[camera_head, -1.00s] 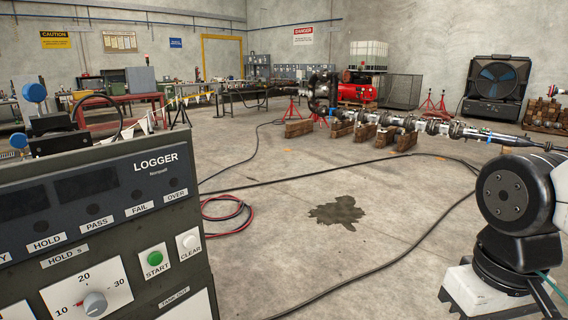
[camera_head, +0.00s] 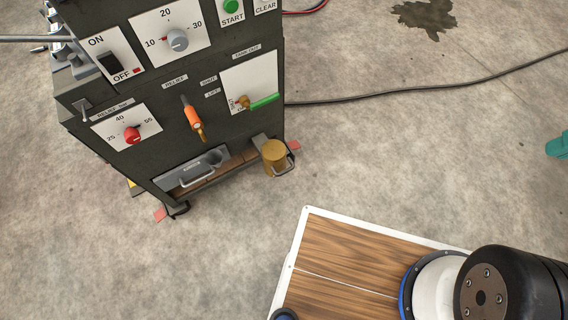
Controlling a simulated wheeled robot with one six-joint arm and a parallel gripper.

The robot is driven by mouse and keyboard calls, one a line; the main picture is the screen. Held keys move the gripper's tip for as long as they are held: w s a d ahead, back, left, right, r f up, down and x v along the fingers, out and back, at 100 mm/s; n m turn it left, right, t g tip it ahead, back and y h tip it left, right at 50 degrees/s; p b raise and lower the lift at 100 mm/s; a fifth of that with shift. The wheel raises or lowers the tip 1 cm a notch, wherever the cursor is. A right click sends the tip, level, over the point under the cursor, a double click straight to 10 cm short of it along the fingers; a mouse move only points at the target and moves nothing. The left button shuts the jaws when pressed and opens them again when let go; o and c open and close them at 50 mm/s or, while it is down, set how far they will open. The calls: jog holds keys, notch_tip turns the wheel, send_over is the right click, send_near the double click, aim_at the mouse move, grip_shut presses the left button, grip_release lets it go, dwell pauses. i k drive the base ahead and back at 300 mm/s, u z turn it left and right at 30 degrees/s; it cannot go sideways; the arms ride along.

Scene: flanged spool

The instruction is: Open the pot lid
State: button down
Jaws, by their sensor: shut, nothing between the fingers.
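I cannot tell whether that top is a separate lid. My gripper is not in view. Only dark, rounded joints of my arm show at the bottom right, well away from the pot.
The cabinet front has a green-handled lever (camera_head: 264,101), an orange-handled lever (camera_head: 193,118), a red knob (camera_head: 132,135) and a drawer with a handle (camera_head: 197,176). A black cable (camera_head: 410,96) crosses the floor.

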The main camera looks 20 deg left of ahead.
aim_at(275, 151)
jog(key=z, duration=1.4)
jog(key=k, duration=1)
jog(key=u, duration=1.8)
jog(key=i, duration=0.5)
